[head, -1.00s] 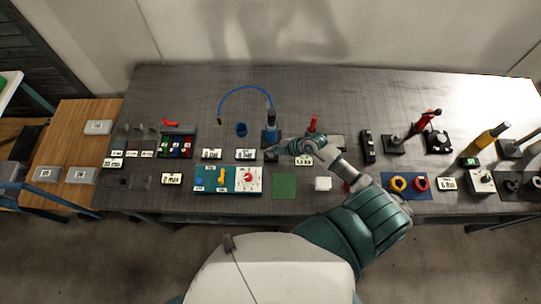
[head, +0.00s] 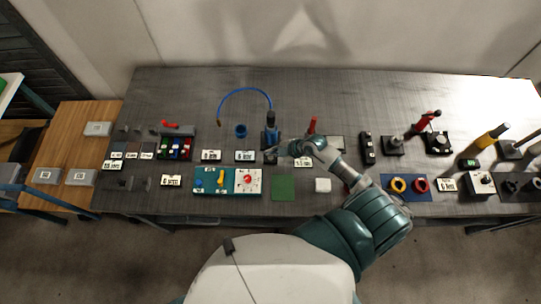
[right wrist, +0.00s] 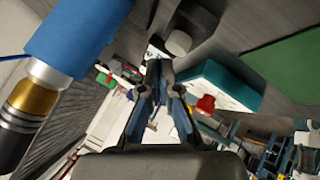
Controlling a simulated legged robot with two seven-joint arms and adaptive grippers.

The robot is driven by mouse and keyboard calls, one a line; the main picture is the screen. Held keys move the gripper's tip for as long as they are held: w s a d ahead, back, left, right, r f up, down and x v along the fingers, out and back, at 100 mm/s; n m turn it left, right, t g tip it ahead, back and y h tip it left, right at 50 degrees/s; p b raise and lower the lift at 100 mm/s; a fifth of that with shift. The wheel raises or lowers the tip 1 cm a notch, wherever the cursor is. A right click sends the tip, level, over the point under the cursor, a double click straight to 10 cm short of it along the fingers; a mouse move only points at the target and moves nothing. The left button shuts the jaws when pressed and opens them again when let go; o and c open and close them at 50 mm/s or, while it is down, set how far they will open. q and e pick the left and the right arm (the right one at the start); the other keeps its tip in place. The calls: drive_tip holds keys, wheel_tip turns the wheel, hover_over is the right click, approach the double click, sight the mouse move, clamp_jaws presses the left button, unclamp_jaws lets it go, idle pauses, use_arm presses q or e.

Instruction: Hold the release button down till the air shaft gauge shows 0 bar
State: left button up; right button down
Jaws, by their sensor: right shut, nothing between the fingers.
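The blue air shaft (head: 271,137) stands upright on the table with a dark top, and a blue hose (head: 243,90) arches from it to the left. In the right wrist view a large blue cylinder (right wrist: 75,35) with brass and dark metal parts shows at upper left. My right gripper (head: 281,150) is shut and empty, its fingertips just right of the shaft's base, beside a small dark block (head: 270,158). The fingers also show in the right wrist view (right wrist: 160,68). I cannot tell a release button apart, nor whether the fingertips touch anything. No gauge reading is legible. My left gripper is out of view.
White label plates (head: 245,155) stand left of the shaft. A teal panel (head: 228,189) with a red knob (head: 248,180) lies in front, beside a green mat (head: 283,188). A blue cup (head: 241,131) stands behind the labels.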

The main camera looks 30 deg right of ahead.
drive_tip(key=shift+d, duration=0.1)
drive_tip(key=shift+f+p, duration=0.2)
drive_tip(key=shift+p, duration=0.15)
drive_tip(key=shift+a+f, duration=0.15)
drive_tip(key=shift+a, duration=0.05)
drive_tip(key=shift+f, duration=0.55)
idle(1.9)
idle(1.6)
drive_tip(key=shift+d+r+p, duration=0.1)
drive_tip(key=shift+r+p, duration=0.9)
drive_tip(key=shift+p, duration=0.3)
